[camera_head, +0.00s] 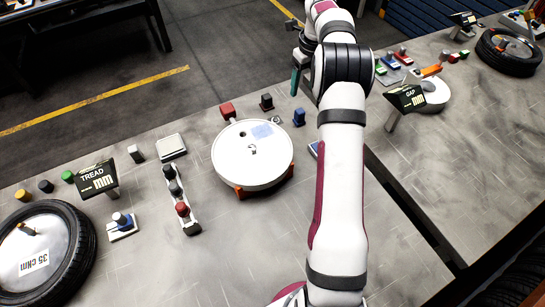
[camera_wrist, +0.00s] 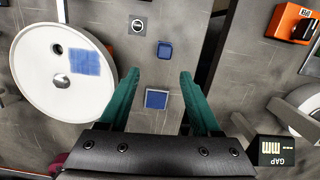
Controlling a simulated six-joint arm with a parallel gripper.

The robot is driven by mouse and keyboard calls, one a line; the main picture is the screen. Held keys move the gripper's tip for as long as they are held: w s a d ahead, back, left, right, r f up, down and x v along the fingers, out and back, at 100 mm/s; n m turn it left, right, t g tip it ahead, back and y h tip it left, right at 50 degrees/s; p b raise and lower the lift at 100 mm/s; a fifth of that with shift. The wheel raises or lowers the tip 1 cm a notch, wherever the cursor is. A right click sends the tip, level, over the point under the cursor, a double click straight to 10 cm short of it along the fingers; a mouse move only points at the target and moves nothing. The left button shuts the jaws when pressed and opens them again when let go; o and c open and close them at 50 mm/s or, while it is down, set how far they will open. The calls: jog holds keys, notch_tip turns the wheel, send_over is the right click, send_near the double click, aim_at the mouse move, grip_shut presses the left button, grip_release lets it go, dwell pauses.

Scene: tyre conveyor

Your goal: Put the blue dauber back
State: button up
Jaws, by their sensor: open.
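The blue dauber (camera_head: 299,117) seems to be the small blue block standing on the grey table, just right of the white disc (camera_head: 230,165). From above it shows as a blue square (camera_wrist: 165,50) in the wrist view. A blue pad with a pale rim (camera_wrist: 157,99) lies nearer my gripper; its edge shows beside my arm (camera_head: 314,150) in the head view. My gripper (camera_wrist: 158,77) is open and empty, its teal fingers either side of the pad in the picture, with the dauber beyond the tips. In the head view only a teal finger (camera_head: 295,82) shows.
A black block (camera_head: 266,102) and a red block (camera_head: 227,110) stand behind the disc. The disc carries a blue square patch (camera_wrist: 85,62). A narrow rack (camera_head: 190,227) stands left of it. The GAP display (camera_head: 405,98) is right, past a gap between tables.

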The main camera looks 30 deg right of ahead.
jog(key=s+a+r+n+y, duration=0.1)
jog(key=s+a+r+n, duration=0.5)
jog(key=a, duration=0.3)
jog(key=s+a+r+n, duration=0.5)
jog(key=a+n, duration=0.2)
jog(key=a, duration=0.2)
jog(key=s+a+f+n, duration=0.1)
jog(key=s+a+n, duration=0.3)
jog(key=s, duration=0.4)
jog(key=s+a+f+n+g, duration=0.1)
jog(key=s+a+n, duration=0.3)
jog(key=s+n, duration=0.3)
jog(key=s+a+f+n, duration=0.2)
jog(key=s+a+n, duration=0.2)
jog(key=s, duration=0.5)
jog(key=shift+s+a+n+g+y, duration=0.3)
jog(key=shift+n+y, duration=0.1)
jog(key=shift+n, duration=0.5)
